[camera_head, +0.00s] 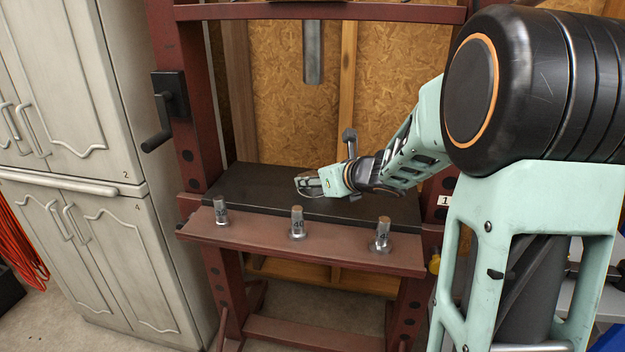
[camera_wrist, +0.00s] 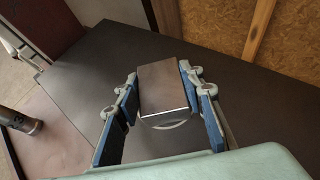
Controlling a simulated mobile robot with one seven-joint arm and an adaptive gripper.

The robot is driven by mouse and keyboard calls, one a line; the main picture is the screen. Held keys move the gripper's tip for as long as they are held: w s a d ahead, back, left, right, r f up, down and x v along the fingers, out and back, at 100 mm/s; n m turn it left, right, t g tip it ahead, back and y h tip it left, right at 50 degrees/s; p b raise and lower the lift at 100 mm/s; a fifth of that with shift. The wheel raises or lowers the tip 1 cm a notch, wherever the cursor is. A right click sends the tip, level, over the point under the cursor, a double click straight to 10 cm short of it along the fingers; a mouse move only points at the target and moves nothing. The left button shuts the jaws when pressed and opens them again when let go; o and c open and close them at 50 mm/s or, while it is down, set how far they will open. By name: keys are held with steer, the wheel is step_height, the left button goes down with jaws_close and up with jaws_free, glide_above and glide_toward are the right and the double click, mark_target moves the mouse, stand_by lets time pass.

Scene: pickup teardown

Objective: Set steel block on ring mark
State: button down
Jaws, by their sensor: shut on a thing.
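The steel block (camera_wrist: 161,88) is a grey-brown rectangular piece with a bright near edge, held between the blue pads of my gripper (camera_wrist: 158,84) in the wrist view. A thin pale arc of the ring mark (camera_wrist: 170,125) shows on the dark plate (camera_wrist: 90,72), just past the block's near edge. The rest of the ring is hidden by the block. I cannot tell whether the block touches the plate or is slightly above it. In the head view my gripper (camera_head: 306,183) is low over the dark plate, and the block is hard to make out there.
Three steel cylinders, at left (camera_head: 220,212), middle (camera_head: 297,224) and right (camera_head: 382,236), stand on the front ledge (camera_head: 262,238). A grey ram (camera_head: 313,52) hangs above the plate. Red frame posts flank it, and a black crank (camera_head: 160,122) is on the left post.

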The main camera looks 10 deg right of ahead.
steer(key=c, duration=1.3)
jaws_free()
steer(key=shift+r, duration=0.2)
steer(key=p+v, duration=0.3)
steer(key=v, duration=0.9)
steer(key=shift+f, duration=0.1)
